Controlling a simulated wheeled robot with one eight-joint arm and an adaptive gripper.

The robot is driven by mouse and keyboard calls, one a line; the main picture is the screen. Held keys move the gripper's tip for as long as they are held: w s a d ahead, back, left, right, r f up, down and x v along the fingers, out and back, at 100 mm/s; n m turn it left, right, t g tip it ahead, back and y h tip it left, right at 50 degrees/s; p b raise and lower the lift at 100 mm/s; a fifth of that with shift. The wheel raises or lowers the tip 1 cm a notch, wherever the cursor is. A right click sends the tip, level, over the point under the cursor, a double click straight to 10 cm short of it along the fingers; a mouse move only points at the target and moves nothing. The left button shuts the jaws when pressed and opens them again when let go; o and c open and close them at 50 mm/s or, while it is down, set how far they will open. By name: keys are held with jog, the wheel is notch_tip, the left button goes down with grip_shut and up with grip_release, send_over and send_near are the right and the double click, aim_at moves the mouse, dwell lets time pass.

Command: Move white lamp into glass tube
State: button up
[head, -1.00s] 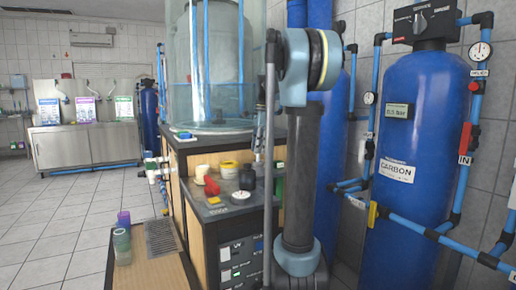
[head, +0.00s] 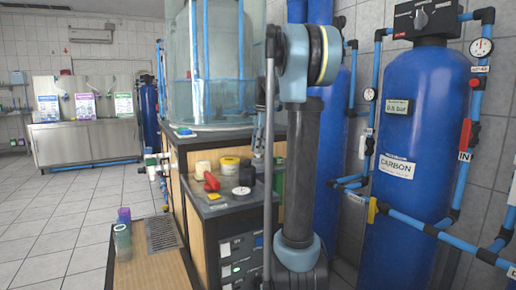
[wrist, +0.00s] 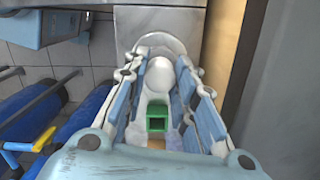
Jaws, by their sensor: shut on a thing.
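My gripper (wrist: 165,100) shows in the wrist view, its blue-padded fingers closed in on both sides of a white rounded thing, which looks like the white lamp (wrist: 160,76). In the head view my gripper is mostly hidden behind my arm, so the hold is not clear there. A large clear glass cylinder (head: 222,90) stands on the cabinet at the back. A smaller clear glass (head: 122,242) stands on the low wooden shelf at the left. I cannot tell which of these is the glass tube.
A cabinet top holds a yellow-lidded tub (head: 229,164), a red item (head: 211,181), a dark bottle (head: 247,176) and a white disc (head: 241,191). A green square piece (wrist: 157,118) shows between my fingers. Blue tanks (head: 410,130) and pipes crowd the right. Tiled floor at left is clear.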

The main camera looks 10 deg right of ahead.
jog(key=shift+f, duration=0.4)
jog(key=o, duration=1.3)
jog(key=shift+r, duration=4.05)
